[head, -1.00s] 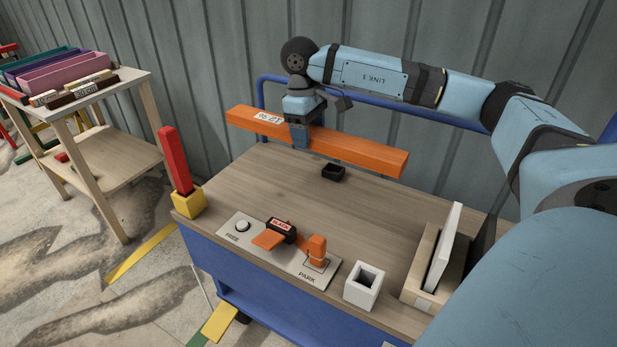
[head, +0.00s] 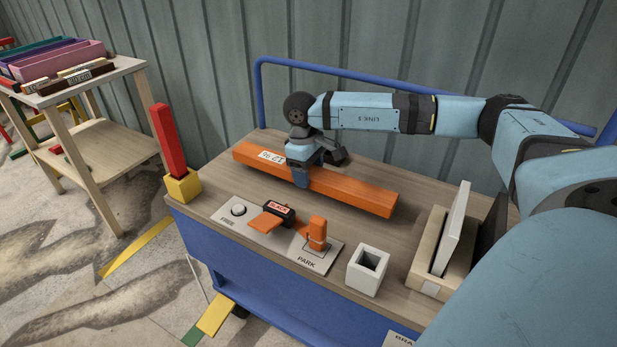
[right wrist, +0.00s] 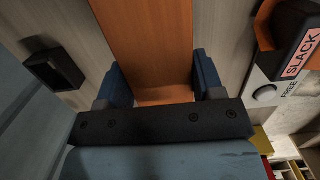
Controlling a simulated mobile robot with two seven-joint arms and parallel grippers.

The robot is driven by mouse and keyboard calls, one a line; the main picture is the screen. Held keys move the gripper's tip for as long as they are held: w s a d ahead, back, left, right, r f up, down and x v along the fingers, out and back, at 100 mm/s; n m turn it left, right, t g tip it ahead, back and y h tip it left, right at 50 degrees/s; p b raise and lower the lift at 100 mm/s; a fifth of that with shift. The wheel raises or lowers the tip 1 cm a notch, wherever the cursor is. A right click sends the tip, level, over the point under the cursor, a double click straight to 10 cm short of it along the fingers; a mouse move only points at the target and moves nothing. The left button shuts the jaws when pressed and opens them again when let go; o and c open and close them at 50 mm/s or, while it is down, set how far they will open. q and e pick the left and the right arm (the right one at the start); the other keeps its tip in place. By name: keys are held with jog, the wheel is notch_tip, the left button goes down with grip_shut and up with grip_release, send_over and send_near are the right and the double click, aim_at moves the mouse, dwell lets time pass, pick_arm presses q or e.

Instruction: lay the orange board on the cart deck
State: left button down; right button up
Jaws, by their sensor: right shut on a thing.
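The orange board (head: 350,190) is a long bar with a white label near its left end. It lies level, low over the wooden cart deck (head: 222,184), running from back left to front right. I cannot tell whether its underside touches the deck. My right gripper (head: 301,178) is shut on the board left of its middle, from above. In the right wrist view the board (right wrist: 150,40) passes between the two blue fingers (right wrist: 160,85). My left gripper is not in view.
In front of the board are a plate with an orange PARK lever (head: 317,234), a SLACK tag (head: 280,209), and a white square holder (head: 367,270). A red post stands in a yellow block (head: 183,186). A slotted wooden rack (head: 440,250) is right. A black box (right wrist: 55,68) sits beside the board.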

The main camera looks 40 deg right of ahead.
notch_tip(320, 180, down, 3)
jog(key=shift+r+b, duration=0.1)
jog(key=shift+b, duration=0.3)
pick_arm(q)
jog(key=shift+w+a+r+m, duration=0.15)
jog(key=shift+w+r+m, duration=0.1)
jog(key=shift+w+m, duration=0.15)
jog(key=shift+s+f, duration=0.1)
pick_arm(e)
jog(key=o, duration=1.3)
